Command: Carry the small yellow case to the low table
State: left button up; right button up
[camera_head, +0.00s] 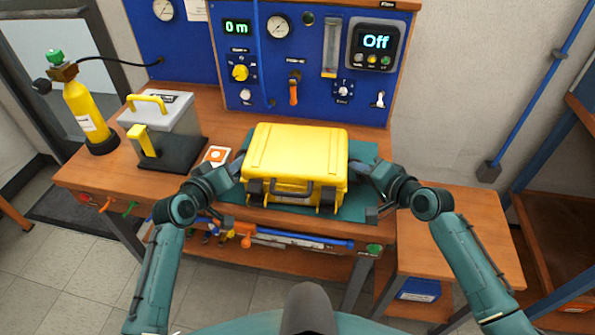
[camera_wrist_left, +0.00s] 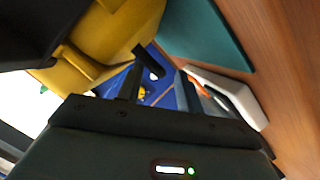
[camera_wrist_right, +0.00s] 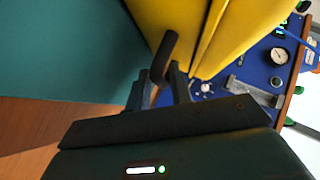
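The yellow case (camera_head: 296,160) lies flat on a green mat (camera_head: 228,197) on the workbench, its dark handle and latches facing me. The low table (camera_head: 462,240) stands to the right of the bench, its visible top bare. My left gripper (camera_head: 236,168) is at the case's left side and my right gripper (camera_head: 357,172) at its right side. In the left wrist view my dark fingers (camera_wrist_left: 143,75) are beside the yellow case (camera_wrist_left: 110,40). In the right wrist view my fingers (camera_wrist_right: 163,80) overlap the case wall (camera_wrist_right: 195,30). Contact and finger gap are unclear.
A grey box with yellow handles (camera_head: 165,125) and a yellow gas cylinder (camera_head: 85,112) stand left on the bench. A small white-and-orange item (camera_head: 217,155) lies near my left gripper. The blue instrument panel (camera_head: 310,75) rises behind the case. A shelf rack (camera_head: 560,200) borders the low table's right.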

pick_arm(q)
jog(key=shift+w+d+f, duration=0.1)
jog(key=shift+w, duration=0.1)
pick_arm(e)
jog(key=shift+w+a, duration=0.15)
jog(key=shift+w, duration=0.05)
pick_arm(q)
jog(key=shift+c, duration=0.3)
pick_arm(e)
jog(key=shift+c, duration=0.3)
pick_arm(q)
jog(key=c, duration=0.5)
pick_arm(e)
grip_shut()
pick_arm(q)
grip_shut()
jog(key=shift+f, duration=0.1)
jog(key=shift+s+f, duration=0.1)
jog(key=shift+f, duration=0.15)
jog(key=shift+r, duration=0.3)
pick_arm(e)
jog(key=shift+w+r, duration=0.1)
jog(key=shift+r, duration=0.1)
